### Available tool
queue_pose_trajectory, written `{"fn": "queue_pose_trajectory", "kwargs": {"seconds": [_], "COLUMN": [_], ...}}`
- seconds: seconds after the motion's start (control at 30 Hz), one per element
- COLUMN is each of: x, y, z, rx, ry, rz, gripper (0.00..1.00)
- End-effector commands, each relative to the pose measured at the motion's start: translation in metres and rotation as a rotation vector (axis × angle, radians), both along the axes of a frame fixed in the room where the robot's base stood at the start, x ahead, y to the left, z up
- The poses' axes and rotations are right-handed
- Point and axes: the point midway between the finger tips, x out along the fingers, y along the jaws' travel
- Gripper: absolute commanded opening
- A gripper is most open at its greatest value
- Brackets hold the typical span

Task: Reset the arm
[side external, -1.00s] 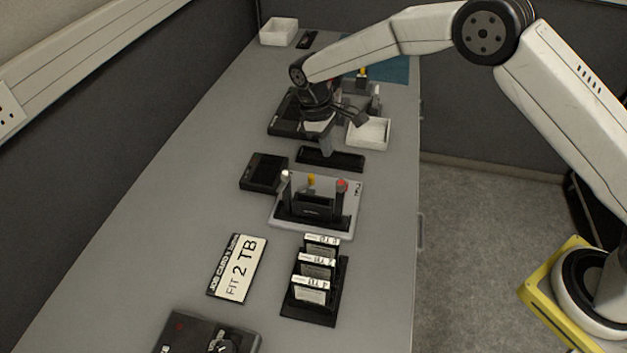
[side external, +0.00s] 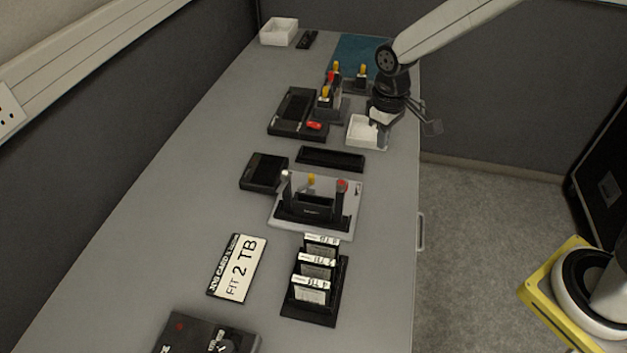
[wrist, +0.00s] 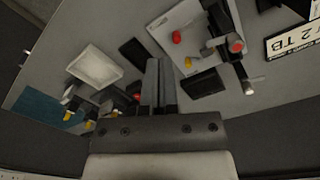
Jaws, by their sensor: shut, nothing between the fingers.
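My gripper (side external: 384,138) hangs from my arm at the right edge of the bench, beside a white open tray (side external: 361,131) and partly in front of it. In the wrist view my gripper (wrist: 158,68) points out over the bench with its fingers together and nothing between them. The bench top (side external: 190,190) lies below it.
A drive dock (side external: 318,207) with coloured knobs stands mid-bench. A rack (side external: 318,280) of labelled drives and a card reading "FIT 2 TB" (side external: 237,268) lie in front. Yellow- and red-topped posts (side external: 328,95) stand beside my gripper.

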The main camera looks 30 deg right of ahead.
Motion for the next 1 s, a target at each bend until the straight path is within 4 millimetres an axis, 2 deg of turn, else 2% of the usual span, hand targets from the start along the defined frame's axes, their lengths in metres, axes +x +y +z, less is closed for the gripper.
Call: {"fn": "queue_pose_trajectory", "kwargs": {"seconds": [0.23,0.6,0.8,1.0], "x": [-0.05,-0.126,-0.146,-0.148], "y": [-0.022,-0.045,-0.05,-0.05], "z": [0.011,0.014,0.012,0.011], "rx": [0.024,0.053,0.061,0.062], "ry": [-0.085,-0.197,-0.226,-0.229], "rz": [-0.105,-0.248,-0.283,-0.289], "gripper": [0.0,0.0,0.0,0.0]}}
